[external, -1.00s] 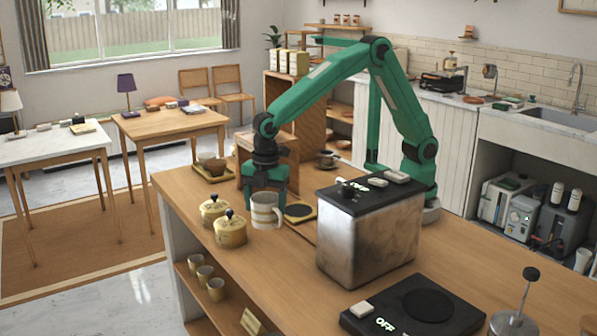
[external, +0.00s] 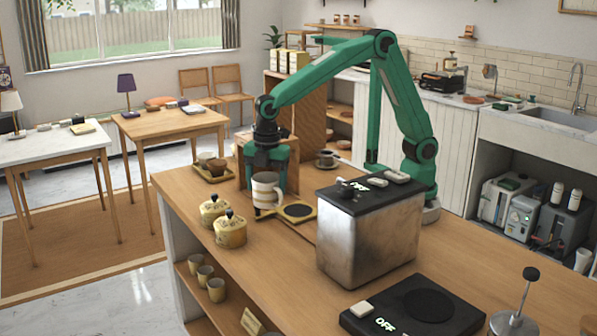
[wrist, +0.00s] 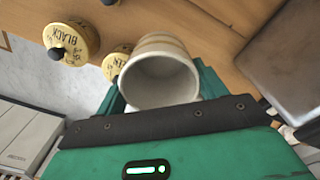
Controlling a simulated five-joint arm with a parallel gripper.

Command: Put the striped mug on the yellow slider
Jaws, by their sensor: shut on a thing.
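The striped mug (external: 265,190) is white with tan bands and hangs upright in my gripper (external: 266,172). In the wrist view the mug (wrist: 158,78) shows its open, empty mouth between the green jaws (wrist: 160,95). My gripper is shut on the mug. The yellow slider (external: 313,215) lies on the wooden counter, a yellow-edged piece with a dark round pad, partly hidden behind the metal box. The mug appears above the slider's left part in the external view; I cannot tell the exact gap. The slider is not clear in the wrist view.
Two yellow lidded jars (external: 230,232) stand left of the slider near the counter's edge. A metal box (external: 368,235) with a dark top stands close on the right. A tray with brown cups (external: 217,167) and a wooden cabinet are behind. A black hot plate (external: 412,306) is in front.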

